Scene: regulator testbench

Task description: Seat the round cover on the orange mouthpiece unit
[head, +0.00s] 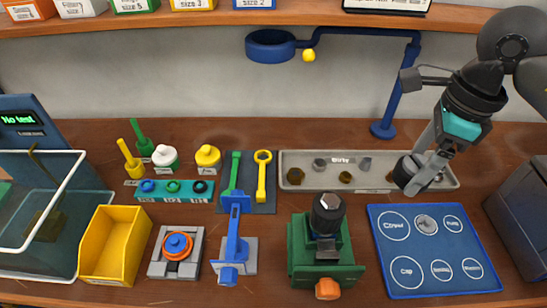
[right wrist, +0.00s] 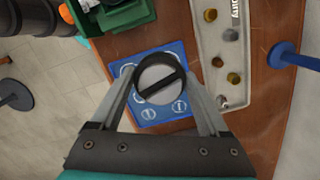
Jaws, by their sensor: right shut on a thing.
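My right gripper (head: 424,168) is shut on the round cover (head: 410,172), a short dark cylinder held above the parts tray and the blue mat. In the right wrist view the cover (right wrist: 160,80) shows a dark rim and a grey face crossed by a dark bar, between the fingertips (right wrist: 163,86). An orange mouthpiece (head: 327,289) sticks out at the front of a green stand (head: 299,250) that holds a dark upright body (head: 327,213). The cover is apart from this unit, to its right and behind it. My left gripper is not in view.
The blue mat (head: 410,270) has labelled circles and one metal disc (head: 426,224). A long grey tray (head: 300,160) holds several fittings. A blue post (head: 384,128) stands behind. A blue lever tool (head: 235,240) and a grey block with an orange ring (head: 178,254) stand left of the stand.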

